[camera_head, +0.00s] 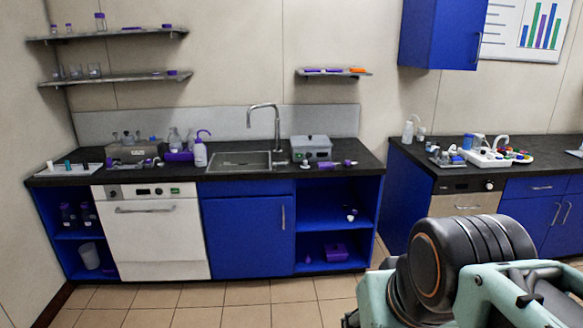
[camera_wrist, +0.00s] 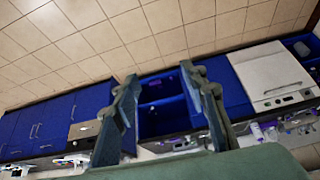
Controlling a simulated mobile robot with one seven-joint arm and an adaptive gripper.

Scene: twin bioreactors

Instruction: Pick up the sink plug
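I cannot make out a sink plug for certain. The steel sink (camera_head: 240,160) with a curved tap (camera_head: 276,125) is set in the dark counter of the left bench. A small dark and white item (camera_head: 351,214) lies on the upper shelf of the open blue cabinet right of the sink; it is too small to identify. My gripper (camera_wrist: 160,72) shows in the wrist view with its two fingers wide apart and nothing between them. It is in the air, well away from the benches. The wrist view is upside down, with the floor at the top.
A grey box (camera_head: 311,148) and purple items stand right of the sink, bottles (camera_head: 200,150) to its left. A white dishwasher (camera_head: 152,238) is below. A second bench (camera_head: 420,155) is at the right. The tiled floor (camera_head: 245,300) before the left bench is clear.

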